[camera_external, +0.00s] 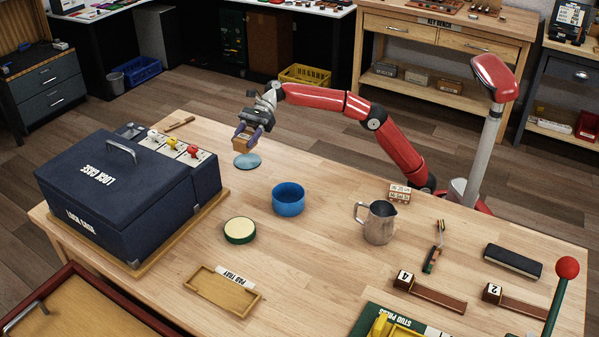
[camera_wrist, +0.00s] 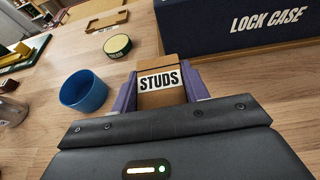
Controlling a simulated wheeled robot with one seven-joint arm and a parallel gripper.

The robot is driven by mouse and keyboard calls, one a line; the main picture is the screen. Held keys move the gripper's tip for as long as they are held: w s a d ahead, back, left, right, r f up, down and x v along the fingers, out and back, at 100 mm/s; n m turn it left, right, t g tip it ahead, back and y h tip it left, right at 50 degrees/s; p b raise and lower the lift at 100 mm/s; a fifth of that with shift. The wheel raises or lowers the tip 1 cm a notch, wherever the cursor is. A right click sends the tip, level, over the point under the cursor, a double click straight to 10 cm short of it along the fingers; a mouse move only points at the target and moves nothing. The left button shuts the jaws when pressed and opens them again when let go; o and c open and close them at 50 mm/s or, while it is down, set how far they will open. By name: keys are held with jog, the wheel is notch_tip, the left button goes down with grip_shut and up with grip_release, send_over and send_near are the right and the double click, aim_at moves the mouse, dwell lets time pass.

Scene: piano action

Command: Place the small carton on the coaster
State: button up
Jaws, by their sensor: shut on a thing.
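The small carton (camera_wrist: 162,94) is brown cardboard with a white "STUDS" label in the wrist view. My gripper (camera_wrist: 160,92) is shut on it, with a purple finger on each side. In the external view my gripper (camera_external: 247,136) holds the carton (camera_external: 243,142) above the table, over or just behind the light blue round coaster (camera_external: 247,161). The carton appears apart from the coaster. The coaster lies flat and its visible top is bare. It does not show in the wrist view.
A blue bowl (camera_external: 288,199) stands right of the coaster, with a green-rimmed round tin (camera_external: 240,230) in front. The large dark lock case (camera_external: 115,190) stands at the left. A metal pitcher (camera_external: 379,222) is farther right. The table around the coaster is clear.

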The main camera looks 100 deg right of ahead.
send_over(248, 160)
jog(key=a, duration=0.1)
jog(key=f, duration=0.2)
jog(key=f+b, duration=0.1)
jog(key=f, duration=0.1)
jog(key=shift+w+d+f+b, duration=0.1)
jog(key=shift+w+d+b, duration=0.05)
jog(key=shift+d+b, duration=0.2)
jog(key=shift+f+b, duration=0.65)
jog(key=shift+f, duration=1.7)
jog(key=o, duration=1)
jog(key=shift+f, duration=0.1)
jog(key=shift+d+r, duration=0.15)
jog(key=shift+r, duration=0.05)
jog(key=v, duration=1.1)
jog(key=shift+s+d+r+p, duration=0.1)
jog(key=shift+s+r+p, duration=0.05)
jog(key=shift+s+p, duration=0.25)
